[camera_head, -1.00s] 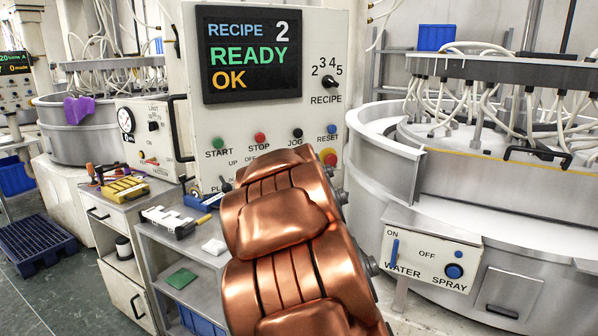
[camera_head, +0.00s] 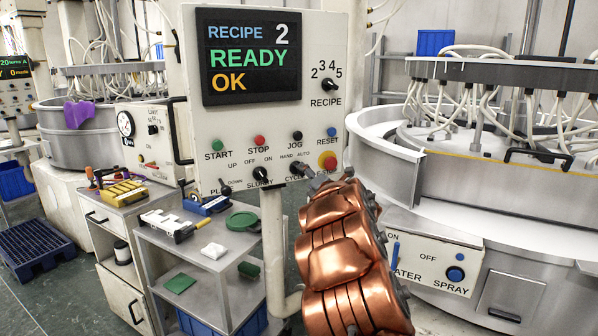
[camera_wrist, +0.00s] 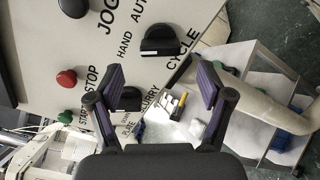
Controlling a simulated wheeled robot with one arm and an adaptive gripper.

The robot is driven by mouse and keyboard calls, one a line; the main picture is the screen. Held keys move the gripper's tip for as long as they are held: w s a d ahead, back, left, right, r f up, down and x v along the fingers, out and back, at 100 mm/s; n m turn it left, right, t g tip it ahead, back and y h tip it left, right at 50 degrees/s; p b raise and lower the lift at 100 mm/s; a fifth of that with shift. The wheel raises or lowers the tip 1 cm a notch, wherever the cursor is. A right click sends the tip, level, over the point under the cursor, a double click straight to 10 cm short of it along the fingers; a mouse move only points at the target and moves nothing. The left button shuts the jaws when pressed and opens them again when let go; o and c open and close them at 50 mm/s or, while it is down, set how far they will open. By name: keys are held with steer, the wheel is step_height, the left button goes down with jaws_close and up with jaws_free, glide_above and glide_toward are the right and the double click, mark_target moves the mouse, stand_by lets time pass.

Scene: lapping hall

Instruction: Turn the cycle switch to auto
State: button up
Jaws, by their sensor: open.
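The cycle switch is a black knob (camera_wrist: 160,42) on the pale panel in the wrist view, between the HAND and AUTO words and the CYCLE word. Its pale-edged bar appears to point towards HAND. In the head view the switch area (camera_head: 302,168) is low on the panel, partly crowded by my arm's end. My gripper (camera_wrist: 163,78) is open and empty, its two dark fingers apart. The cycle switch lies beyond the fingertips, above the gap in the wrist picture, not between them. In the head view my copper arm hides the gripper's fingers.
The slurry switch (camera_wrist: 130,98) appears beside the left finger in the wrist view. A red-and-yellow emergency button (camera_head: 328,160) is close right of the cycle switch. A grey cart (camera_head: 215,258) with small items stands below left. The water spray box (camera_head: 432,262) is at right.

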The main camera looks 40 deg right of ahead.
mark_target(300, 172)
steer(key=shift+p+x, duration=1.15)
steer(key=shift+x, duration=2.3)
steer(key=shift+f, duration=0.1)
steer(key=shift+c, duration=0.2)
steer(key=c, duration=1.1)
